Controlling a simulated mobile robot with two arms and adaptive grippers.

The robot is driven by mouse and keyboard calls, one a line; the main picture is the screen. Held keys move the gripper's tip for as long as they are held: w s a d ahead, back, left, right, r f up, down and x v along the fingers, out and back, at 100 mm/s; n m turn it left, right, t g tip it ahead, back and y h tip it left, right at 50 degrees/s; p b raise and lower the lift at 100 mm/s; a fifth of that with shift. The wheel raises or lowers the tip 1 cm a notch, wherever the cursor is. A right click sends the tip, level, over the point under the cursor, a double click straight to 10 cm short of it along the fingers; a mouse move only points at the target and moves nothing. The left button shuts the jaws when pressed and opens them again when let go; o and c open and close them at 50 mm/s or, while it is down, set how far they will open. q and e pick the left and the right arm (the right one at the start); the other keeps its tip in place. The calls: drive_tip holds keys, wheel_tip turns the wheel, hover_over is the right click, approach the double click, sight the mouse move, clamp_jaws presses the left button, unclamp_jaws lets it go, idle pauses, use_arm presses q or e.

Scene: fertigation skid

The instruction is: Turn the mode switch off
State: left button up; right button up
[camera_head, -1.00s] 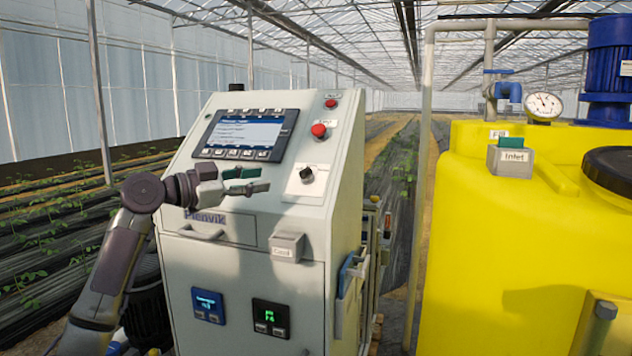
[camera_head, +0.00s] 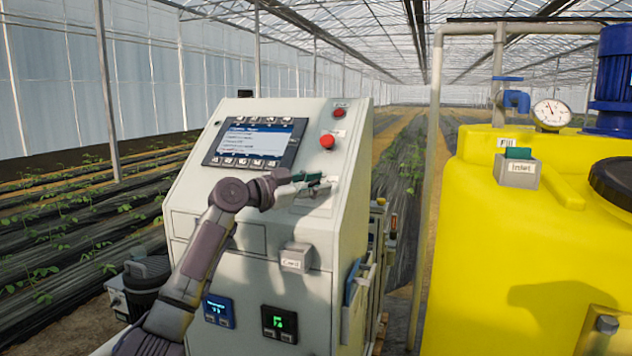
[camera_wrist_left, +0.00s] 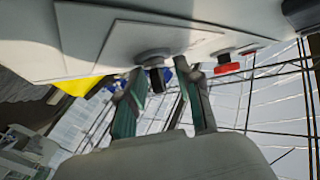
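The mode switch, a black knob on a grey collar, shows in the left wrist view (camera_wrist_left: 156,78) on the pale panel. In the head view it is hidden behind my left gripper (camera_head: 322,182), which is at the sloping front of the cabinet (camera_head: 190,228). In the left wrist view, the green-padded fingers of my left gripper (camera_wrist_left: 161,82) are apart, with the knob between their tips. I cannot tell whether either finger touches it. My right gripper is in neither view.
A red button (camera_head: 327,141) sits above the gripper, beside the screen (camera_head: 256,142). A small grey card holder (camera_head: 296,258) juts out below. A yellow tank (camera_head: 480,240) stands to the right, beyond a gap.

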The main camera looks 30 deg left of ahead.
use_arm(q)
drive_tip(key=shift+c, duration=0.3)
clamp_jaws()
